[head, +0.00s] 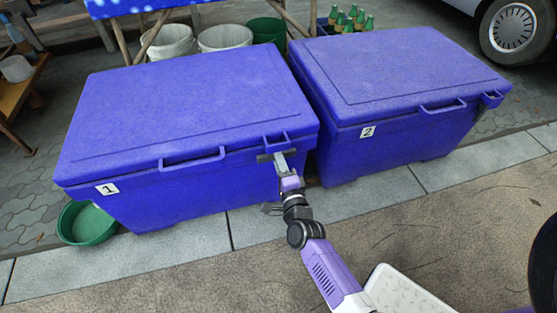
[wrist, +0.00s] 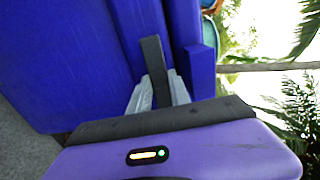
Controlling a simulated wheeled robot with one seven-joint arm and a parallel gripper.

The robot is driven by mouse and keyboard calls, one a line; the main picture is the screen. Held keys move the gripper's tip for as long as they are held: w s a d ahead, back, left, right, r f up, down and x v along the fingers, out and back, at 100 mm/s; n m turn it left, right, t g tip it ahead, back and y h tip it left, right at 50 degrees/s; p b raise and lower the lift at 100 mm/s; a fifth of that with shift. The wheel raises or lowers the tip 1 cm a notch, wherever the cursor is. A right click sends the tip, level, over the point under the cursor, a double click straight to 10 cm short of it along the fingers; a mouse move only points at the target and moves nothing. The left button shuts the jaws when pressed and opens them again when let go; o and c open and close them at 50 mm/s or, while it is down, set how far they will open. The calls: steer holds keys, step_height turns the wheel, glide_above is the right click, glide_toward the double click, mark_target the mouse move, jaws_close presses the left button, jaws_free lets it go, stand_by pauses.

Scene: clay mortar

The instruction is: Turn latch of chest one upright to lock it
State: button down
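Chest one (head: 190,105) is a blue box with a closed lid and a white "1" label, at the left of the head view. Its latch (head: 264,158) is a dark grey bar lying about level near the chest's front right corner, below a blue bracket (head: 276,141). In the wrist view the latch (wrist: 152,60) runs up and down, as that picture is turned sideways. My gripper (head: 280,162) is at the latch. In the wrist view its silver fingers (wrist: 160,88) lie on both sides of the bar and appear to touch it.
A second blue chest (head: 400,75), labelled "2", stands close on the right. A green basin (head: 87,223) sits by chest one's left front corner. White buckets (head: 225,37) and green bottles (head: 350,18) stand behind. The paved ground in front is mostly clear.

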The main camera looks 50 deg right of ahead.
steer(key=shift+n+p, duration=0.3)
steer(key=n+p, duration=0.8)
steer(key=n, duration=0.9)
stand_by(0.3)
steer(key=shift+f+n, duration=0.1)
steer(key=shift+n, duration=0.2)
stand_by(0.3)
steer(key=c, duration=1.2)
jaws_free()
steer(key=p+v, duration=0.2)
steer(key=v, duration=0.6)
